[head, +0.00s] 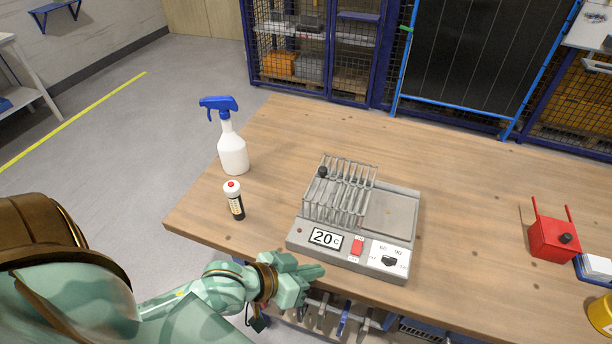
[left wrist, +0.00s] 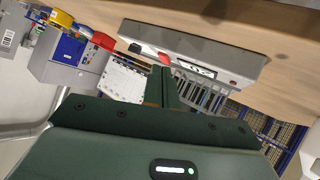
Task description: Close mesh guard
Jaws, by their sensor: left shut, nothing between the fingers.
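A grey bench device (head: 345,262) with a 20 °C display, red switch and black dial stands on the wooden table. A wire mesh guard (head: 340,190) with a black knob (head: 322,172) stands raised over the device's left part. A flat plate (head: 390,214) on the right part lies uncovered. My left gripper (head: 314,272) is shut and empty at the device's front edge, below the display. In the left wrist view, my fingers (left wrist: 161,86) point towards the device (left wrist: 215,58), whose display and red switch show there. My right gripper is out of sight.
The table between device and red box is clear.

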